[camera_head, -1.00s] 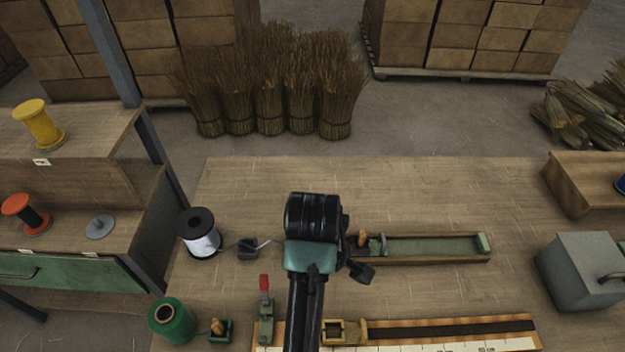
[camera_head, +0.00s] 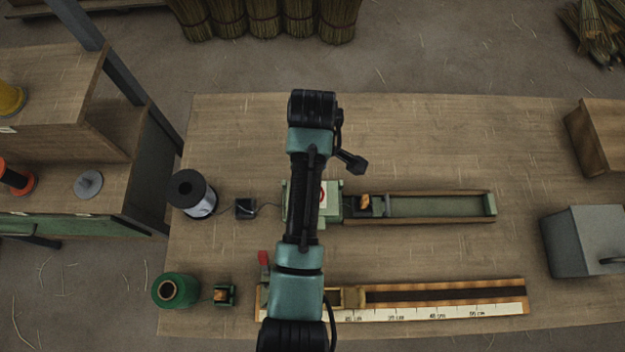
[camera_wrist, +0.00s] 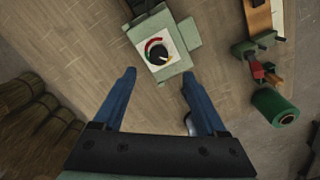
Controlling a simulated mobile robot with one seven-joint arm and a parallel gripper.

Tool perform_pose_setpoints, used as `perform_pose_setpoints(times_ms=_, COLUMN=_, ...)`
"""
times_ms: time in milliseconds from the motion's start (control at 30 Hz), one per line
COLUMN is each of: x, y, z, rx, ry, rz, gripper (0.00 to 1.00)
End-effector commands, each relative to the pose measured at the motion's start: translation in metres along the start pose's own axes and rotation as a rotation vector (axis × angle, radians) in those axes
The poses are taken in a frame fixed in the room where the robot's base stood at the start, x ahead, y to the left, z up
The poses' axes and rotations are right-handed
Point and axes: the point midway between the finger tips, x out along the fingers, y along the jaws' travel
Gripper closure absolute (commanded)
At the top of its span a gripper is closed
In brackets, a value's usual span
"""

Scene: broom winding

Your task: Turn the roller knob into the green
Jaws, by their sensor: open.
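The roller knob (camera_wrist: 160,56) is a small dark dial on a white plate with a red and green arc, on top of a green block (camera_wrist: 181,67). It shows in the wrist view at the upper middle, beyond my fingertips. In the head view my arm hides most of the green block (camera_head: 333,207) and the dial. My gripper (camera_wrist: 158,74) is open and empty, its two blue fingers apart above the table, with the dial between and past their tips. A light pointer mark shows on the knob, but its exact setting is too small to tell.
The table (camera_head: 420,130) is clear behind the block. A wire spool (camera_head: 192,194) and small black guide (camera_head: 245,208) stand left of it, a green-railed trough (camera_head: 430,206) right. A red-handled clamp (camera_head: 264,260), ruler board (camera_head: 450,311) and green spool (camera_head: 176,291) lie in front. A grey box (camera_head: 585,247) stands right.

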Motion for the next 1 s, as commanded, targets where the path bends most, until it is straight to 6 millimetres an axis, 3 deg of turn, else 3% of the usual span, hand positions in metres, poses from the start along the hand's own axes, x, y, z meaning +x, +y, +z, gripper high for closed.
perform_pose_setpoints(times_ms=200, x=0.046, y=-0.001, z=0.000, rx=0.000, ry=-0.001, rz=-0.003, gripper=0.26)
perform_pose_setpoints(times_ms=400, x=0.075, y=0.000, z=0.000, rx=0.001, ry=-0.001, rz=-0.001, gripper=0.26)
perform_pose_setpoints(times_ms=600, x=0.086, y=0.000, z=0.000, rx=0.001, ry=0.000, rz=0.001, gripper=0.26)
perform_pose_setpoints(times_ms=867, x=0.087, y=0.000, z=0.000, rx=0.001, ry=0.001, rz=0.001, gripper=0.26)
perform_pose_setpoints(times_ms=1000, x=0.087, y=0.000, z=0.000, rx=0.001, ry=0.001, rz=0.001, gripper=0.47)
